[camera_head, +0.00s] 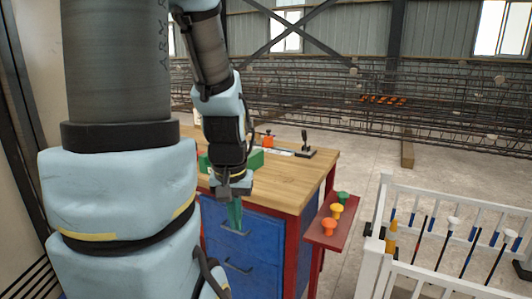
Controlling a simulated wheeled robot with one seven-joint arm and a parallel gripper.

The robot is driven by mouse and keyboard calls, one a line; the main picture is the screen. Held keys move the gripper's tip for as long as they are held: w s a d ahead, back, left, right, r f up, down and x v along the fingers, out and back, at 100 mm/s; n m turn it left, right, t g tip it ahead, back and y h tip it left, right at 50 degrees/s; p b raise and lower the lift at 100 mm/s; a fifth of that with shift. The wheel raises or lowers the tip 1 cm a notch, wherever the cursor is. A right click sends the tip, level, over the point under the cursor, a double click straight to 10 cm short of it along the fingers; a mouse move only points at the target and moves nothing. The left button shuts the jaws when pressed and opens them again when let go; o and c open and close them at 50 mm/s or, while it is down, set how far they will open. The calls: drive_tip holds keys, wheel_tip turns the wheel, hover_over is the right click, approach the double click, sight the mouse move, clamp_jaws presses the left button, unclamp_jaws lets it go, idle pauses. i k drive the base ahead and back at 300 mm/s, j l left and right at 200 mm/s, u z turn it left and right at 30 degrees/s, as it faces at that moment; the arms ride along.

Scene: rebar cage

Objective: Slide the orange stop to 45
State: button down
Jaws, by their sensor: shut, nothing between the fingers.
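The orange stop (267,140) is small in the head view, towards the back of the wooden workbench (310,165). A pale strip (280,151) lies just right of it; any numbers on it are too small to read. My gripper (235,222) points down in front of the bench's blue drawers, nearer to me than the stop and lower in the picture. Its greenish fingers are shut and empty. My forearm hides part of the bench top left of the stop.
A black upright device (304,146) stands right of the strip. A red side shelf (328,228) carries green, yellow and orange knobs. A white rack (440,220) holds several rods. The bench's front right is clear.

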sight(268, 142)
drive_tip(key=u, duration=0.4)
drive_tip(key=i+u, duration=0.65)
drive_tip(key=u, duration=0.2)
